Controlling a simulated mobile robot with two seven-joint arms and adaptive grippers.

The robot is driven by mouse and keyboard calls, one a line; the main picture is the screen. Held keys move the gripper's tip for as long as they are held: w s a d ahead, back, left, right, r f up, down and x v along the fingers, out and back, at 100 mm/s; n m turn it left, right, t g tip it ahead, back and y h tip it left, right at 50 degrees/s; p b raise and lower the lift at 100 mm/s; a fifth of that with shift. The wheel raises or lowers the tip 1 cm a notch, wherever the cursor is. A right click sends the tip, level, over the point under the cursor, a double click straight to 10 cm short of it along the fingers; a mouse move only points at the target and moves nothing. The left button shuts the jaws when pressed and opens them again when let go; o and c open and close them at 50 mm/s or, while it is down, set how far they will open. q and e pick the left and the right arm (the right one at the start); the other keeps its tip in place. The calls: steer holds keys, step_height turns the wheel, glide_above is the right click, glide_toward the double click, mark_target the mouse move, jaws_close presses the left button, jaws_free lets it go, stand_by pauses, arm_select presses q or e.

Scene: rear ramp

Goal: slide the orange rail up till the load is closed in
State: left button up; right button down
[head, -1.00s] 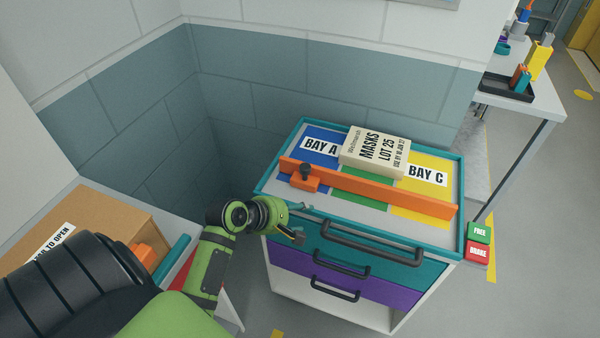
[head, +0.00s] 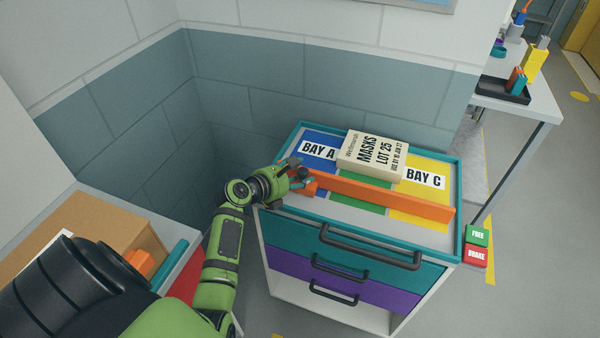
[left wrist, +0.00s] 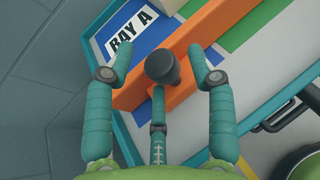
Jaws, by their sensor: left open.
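The orange rail (head: 380,194) lies across the top of a teal-rimmed cart (head: 458,205), in front of the load. The load is a cream box of masks (head: 374,155) standing over the middle bay, towards the back. The rail has a dark knob (left wrist: 162,66) near its left end; my gripper partly hides that end in the head view. My left gripper (head: 295,177) is over the rail's left end. In the left wrist view its fingers (left wrist: 166,72) are open on either side of the knob, with no grip on it. My right gripper is out of view.
Blue BAY A (head: 318,151) and yellow BAY C (head: 424,180) flank the middle bay. Drawer handles (head: 370,246) stick out at the cart's front. FREE (head: 477,234) and BRAKE (head: 476,255) blocks sit at its right corner. A cardboard box (head: 100,230) stands at left.

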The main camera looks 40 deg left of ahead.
arm_select(q)
steer(key=shift+w+d+f, duration=0.1)
steer(key=shift+w+f, duration=0.1)
steer(key=shift+w, duration=0.25)
steer(key=shift+c, duration=0.4)
jaws_close()
steer(key=w, duration=0.2)
steer(key=w+a+b, duration=0.1)
steer(key=w, duration=0.2)
steer(key=w+a, duration=0.1)
steer(key=w, duration=0.2)
steer(key=shift+w, duration=0.15)
steer(key=shift+r, duration=0.1)
steer(key=shift+o, duration=0.4)
jaws_free()
steer(key=shift+d, duration=0.15)
